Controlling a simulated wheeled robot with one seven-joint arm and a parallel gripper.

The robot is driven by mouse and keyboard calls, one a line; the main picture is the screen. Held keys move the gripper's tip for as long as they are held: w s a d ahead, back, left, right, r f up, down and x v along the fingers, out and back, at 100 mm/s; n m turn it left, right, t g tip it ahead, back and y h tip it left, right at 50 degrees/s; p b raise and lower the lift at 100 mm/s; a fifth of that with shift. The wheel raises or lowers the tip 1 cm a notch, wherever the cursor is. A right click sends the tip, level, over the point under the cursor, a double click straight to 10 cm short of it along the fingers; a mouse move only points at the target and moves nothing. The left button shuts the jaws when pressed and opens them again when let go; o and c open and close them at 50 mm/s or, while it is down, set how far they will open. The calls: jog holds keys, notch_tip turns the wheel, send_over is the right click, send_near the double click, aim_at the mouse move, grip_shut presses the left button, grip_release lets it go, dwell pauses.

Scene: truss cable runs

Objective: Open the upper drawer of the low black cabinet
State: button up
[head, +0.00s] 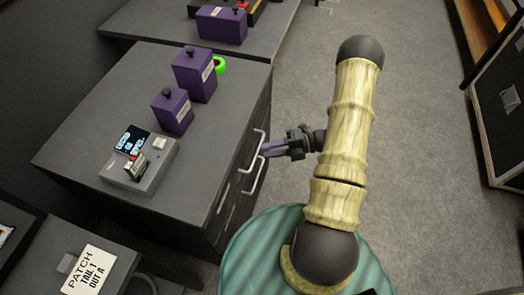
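The low black cabinet (90,115) stands left of centre, its drawer front facing right and seen steeply from above. Two pale bar handles stick out from that front. The upper drawer's handle (252,153) shows above the lower handle (257,183). No gap shows at the top of the drawer front, so the upper drawer looks shut. My gripper (264,149) reaches in from the right, with its purple fingers at the handles, overlapping the upper one in the picture. Whether the fingers are around the bar, touching it or just short of it is unclear.
On the cabinet top are two purple boxes (172,112) (194,76), a green ring (220,65) and a grey device (140,160) with a display. A labelled card (90,270) lies at lower left. Grey floor (430,200) is clear to the right; a black case (505,110) stands at the right edge.

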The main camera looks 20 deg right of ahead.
jog(key=shift+x, duration=1.6)
grip_shut()
jog(key=shift+d, duration=0.15)
